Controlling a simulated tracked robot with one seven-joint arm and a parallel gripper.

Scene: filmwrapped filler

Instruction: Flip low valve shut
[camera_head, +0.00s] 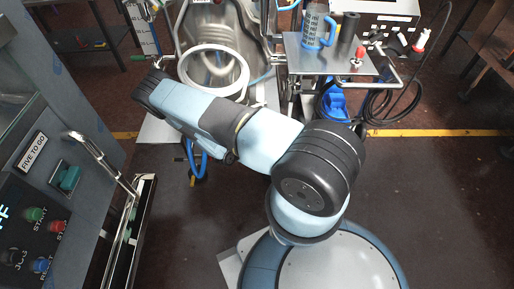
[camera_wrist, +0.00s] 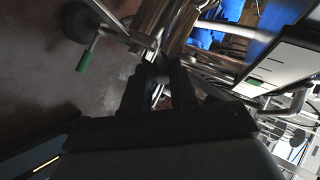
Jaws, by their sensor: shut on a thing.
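My gripper (camera_wrist: 157,78) shows in the wrist view as two dark fingers among shiny metal pipework. They are shut on a small part at the pipes that is dim and mostly hidden by the fingers. It may be the low valve's handle, but I cannot tell its shape or angle. A thin lever with a green grip (camera_wrist: 86,58) sticks out from the pipework to the left, apart from the fingers. In the head view my arm covers the gripper and the low valve.
A steel vessel with a white ring (camera_head: 214,50) stands behind my arm. A metal shelf (camera_head: 310,62) holds a blue bottle (camera_head: 315,25). Blue and black hoses (camera_head: 380,100) hang near it. A control panel (camera_head: 40,220) and rail (camera_head: 105,165) stand at left. Floor at right is clear.

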